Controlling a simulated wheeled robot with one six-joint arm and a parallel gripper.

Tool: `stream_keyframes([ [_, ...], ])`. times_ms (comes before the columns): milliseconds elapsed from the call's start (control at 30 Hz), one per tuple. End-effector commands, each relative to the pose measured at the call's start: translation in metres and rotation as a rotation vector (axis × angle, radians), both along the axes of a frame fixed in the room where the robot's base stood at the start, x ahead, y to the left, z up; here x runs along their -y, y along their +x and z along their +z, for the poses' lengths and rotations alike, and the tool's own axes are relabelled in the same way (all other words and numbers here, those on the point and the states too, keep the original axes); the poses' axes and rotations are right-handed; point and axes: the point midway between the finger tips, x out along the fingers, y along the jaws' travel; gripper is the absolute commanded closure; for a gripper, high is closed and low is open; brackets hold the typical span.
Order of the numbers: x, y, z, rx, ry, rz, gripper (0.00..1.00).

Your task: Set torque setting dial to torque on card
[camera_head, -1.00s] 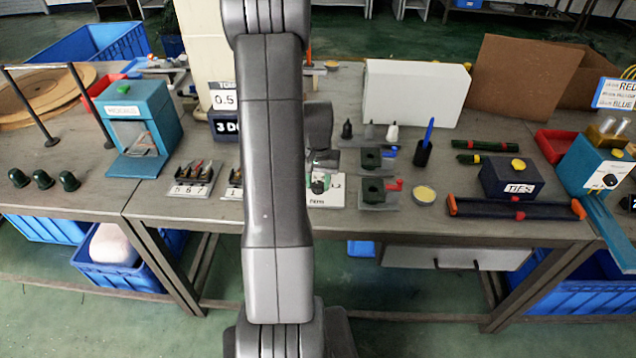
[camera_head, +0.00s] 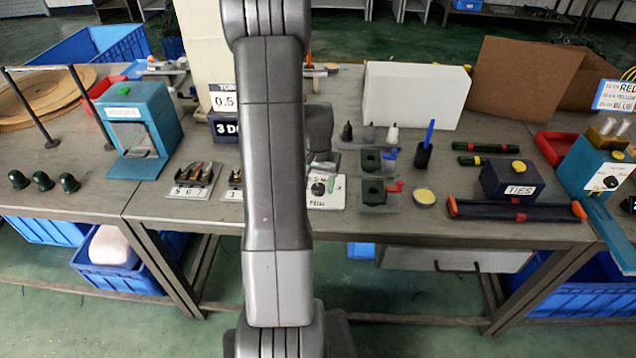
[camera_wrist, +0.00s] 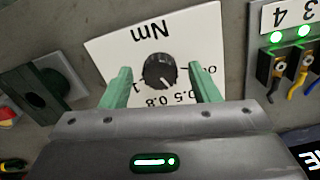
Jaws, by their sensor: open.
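The torque dial is a black round knob (camera_wrist: 160,70) on a white plate (camera_wrist: 120,48) marked Nm, with 0.5 and 0.8 readable, upside down in the wrist view. Its white pointer line points toward the lower right, near the 0.5 and 0.8 marks. My gripper (camera_wrist: 162,88) is open, with one green finger on each side of the knob and gaps between. In the head view the knob (camera_head: 318,188) shows beside my arm. The torque card (camera_head: 223,97) reads 0.5; its upper text is partly hidden by my arm.
A dark display (camera_head: 226,128) stands below the card, partly hidden. Numbered slots with connectors (camera_head: 192,178) lie left of my arm. Green-black fixtures (camera_head: 373,190) stand close to the right of the dial plate. A white box (camera_head: 416,94) stands behind.

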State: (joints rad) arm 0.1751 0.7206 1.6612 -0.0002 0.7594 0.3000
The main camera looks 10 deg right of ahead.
Motion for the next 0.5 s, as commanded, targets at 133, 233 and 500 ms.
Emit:
stream_keyframes([
  [133, 0.0, 0.0, 0.003, 0.001, 0.0, 0.0, 0.44],
  [233, 0.0, 0.001, 0.012, 0.004, -0.001, 0.0, 0.44],
  [500, 0.0, 0.001, 0.069, 0.006, -0.001, 0.0, 0.44],
])
